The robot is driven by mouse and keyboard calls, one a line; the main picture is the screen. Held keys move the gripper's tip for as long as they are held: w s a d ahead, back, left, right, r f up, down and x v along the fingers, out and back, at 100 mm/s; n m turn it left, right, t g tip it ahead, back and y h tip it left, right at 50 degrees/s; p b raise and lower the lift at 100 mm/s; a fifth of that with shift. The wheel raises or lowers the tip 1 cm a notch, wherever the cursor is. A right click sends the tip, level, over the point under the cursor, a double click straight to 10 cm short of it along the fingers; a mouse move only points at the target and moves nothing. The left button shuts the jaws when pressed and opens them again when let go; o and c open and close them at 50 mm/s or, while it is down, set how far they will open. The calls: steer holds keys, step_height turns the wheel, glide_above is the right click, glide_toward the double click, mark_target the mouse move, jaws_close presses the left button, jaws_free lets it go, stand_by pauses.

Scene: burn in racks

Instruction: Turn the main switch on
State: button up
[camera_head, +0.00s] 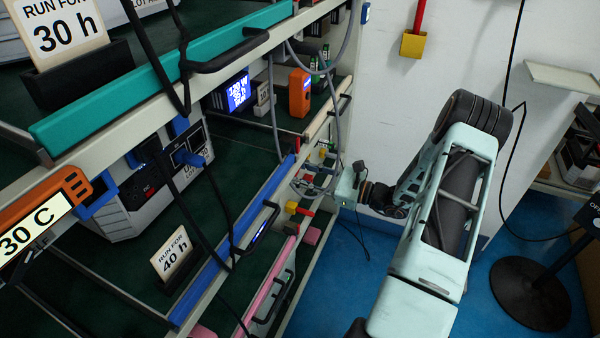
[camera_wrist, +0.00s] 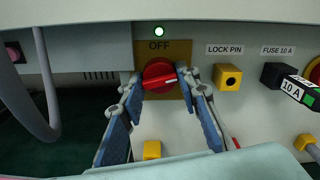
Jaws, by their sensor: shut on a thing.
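The main switch is a red rotary knob (camera_wrist: 158,69) on a tan plate (camera_wrist: 180,48) marked OFF, in the wrist view. Its grip bar lies nearly level, with a pale mark toward the right end. My gripper (camera_wrist: 160,80) has one blue-padded finger on each side of the knob and is shut on it. A small lamp (camera_wrist: 158,31) above the plate glows pale green-white. In the head view my gripper (camera_head: 349,187) is at the right end of the rack, and the knob cannot be made out there.
Right of the switch are a yellow LOCK PIN block (camera_wrist: 228,77) and a black FUSE 10 A block (camera_wrist: 283,76). A grey cable (camera_wrist: 46,85) hangs at the left. In the head view, the rack shelves (camera_head: 250,210) fill the left, and blue floor (camera_head: 350,270) shows beyond.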

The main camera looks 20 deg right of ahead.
steer(key=o, duration=1.2)
steer(key=shift+c, duration=0.2)
steer(key=shift+s+d, duration=0.1)
steer(key=v, duration=1.1)
steer(key=shift+s+d, duration=0.25)
steer(key=shift+s, duration=0.05)
